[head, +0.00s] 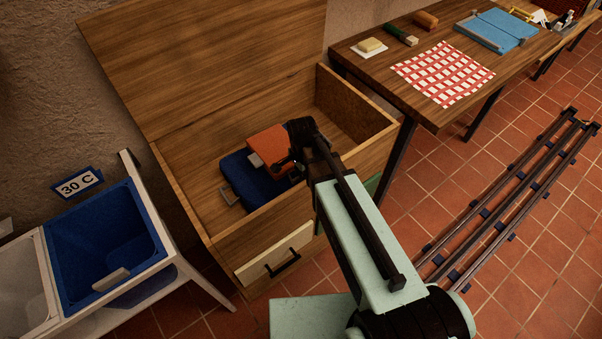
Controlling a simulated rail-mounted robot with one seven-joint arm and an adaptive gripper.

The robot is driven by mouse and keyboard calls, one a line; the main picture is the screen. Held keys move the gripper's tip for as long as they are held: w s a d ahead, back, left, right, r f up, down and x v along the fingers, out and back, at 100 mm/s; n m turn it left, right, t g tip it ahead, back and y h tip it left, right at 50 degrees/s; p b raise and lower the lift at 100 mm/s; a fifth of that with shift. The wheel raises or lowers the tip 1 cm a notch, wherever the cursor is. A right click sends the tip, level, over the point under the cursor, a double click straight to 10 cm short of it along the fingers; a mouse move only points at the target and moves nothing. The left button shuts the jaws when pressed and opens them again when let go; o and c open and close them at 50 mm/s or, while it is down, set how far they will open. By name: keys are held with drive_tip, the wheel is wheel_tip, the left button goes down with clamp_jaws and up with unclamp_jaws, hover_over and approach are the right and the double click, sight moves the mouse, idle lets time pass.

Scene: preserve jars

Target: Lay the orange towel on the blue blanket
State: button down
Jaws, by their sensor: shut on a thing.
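The orange towel (268,142) is a folded block inside the open wooden chest (197,205), with a small pale tag at its left corner. The dark blue blanket (237,170) lies folded on the chest floor, also with a pale tag on its left side. The towel is at the blanket's upper right and overlaps it in the picture; I cannot tell whether it rests on it or hangs just above. My gripper (287,160) reaches into the chest and is shut on the towel's right side. My arm's end hides part of the towel and the blanket's right end.
The chest's raised lid (200,60) stands behind it, and its walls surround the gripper. A blue bin (105,240) marked 30 C stands at left. The chest's right interior is empty.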

drive_tip(key=c, duration=1.2)
unclamp_jaws()
drive_tip(key=shift+r, duration=0.2)
wheel_tip(320, 180, up, 12)
drive_tip(key=b, duration=0.1)
drive_tip(key=shift+f+b, duration=0.15)
drive_tip(key=shift+b, duration=0.2)
drive_tip(key=shift+s, duration=0.1)
